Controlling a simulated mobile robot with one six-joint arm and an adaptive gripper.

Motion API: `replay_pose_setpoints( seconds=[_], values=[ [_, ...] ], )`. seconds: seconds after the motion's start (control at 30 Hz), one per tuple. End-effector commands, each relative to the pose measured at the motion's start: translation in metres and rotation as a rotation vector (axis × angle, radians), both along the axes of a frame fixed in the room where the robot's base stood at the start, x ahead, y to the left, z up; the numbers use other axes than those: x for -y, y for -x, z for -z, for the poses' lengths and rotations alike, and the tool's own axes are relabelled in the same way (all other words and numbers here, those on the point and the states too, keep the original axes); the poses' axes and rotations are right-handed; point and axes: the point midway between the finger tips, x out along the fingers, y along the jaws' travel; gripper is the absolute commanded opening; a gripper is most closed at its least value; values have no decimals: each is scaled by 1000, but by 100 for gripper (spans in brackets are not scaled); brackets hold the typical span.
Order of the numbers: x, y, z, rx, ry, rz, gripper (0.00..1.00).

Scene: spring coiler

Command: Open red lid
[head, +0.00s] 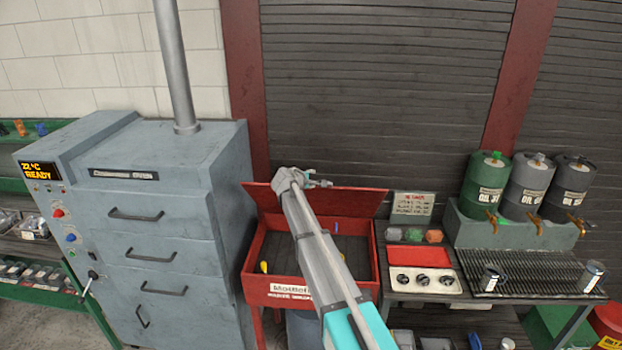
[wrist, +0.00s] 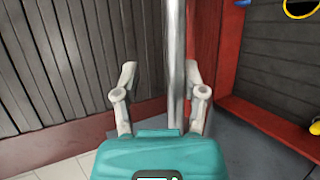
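The red box (head: 300,288) stands between the grey cabinet and the workbench, its dark inside showing. Its red lid (head: 355,203) stands raised along the back edge, the box open below it. My gripper (head: 310,181) is at the lid's top edge in the head view, with my arm crossing over the box. In the wrist view my gripper (wrist: 162,85) has its two fingers spread apart. A grey pole shows between them, and I see nothing gripped. Whether a finger touches the lid cannot be told.
The grey cabinet (head: 160,215) with drawers is close on the left. On the right the workbench holds a tray of knobs (head: 423,281), a drain grate (head: 530,268) and oil drums (head: 525,187). A yellow item (head: 263,267) lies inside the red box.

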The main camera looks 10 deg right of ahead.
Motion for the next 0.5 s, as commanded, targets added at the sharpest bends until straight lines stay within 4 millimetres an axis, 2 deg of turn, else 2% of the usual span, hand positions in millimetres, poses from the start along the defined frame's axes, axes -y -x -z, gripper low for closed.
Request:
replay_pose_setpoints(
  seconds=[0.5],
  values=[
    [-3,3,-2,0,0,-1,54]
  ],
)
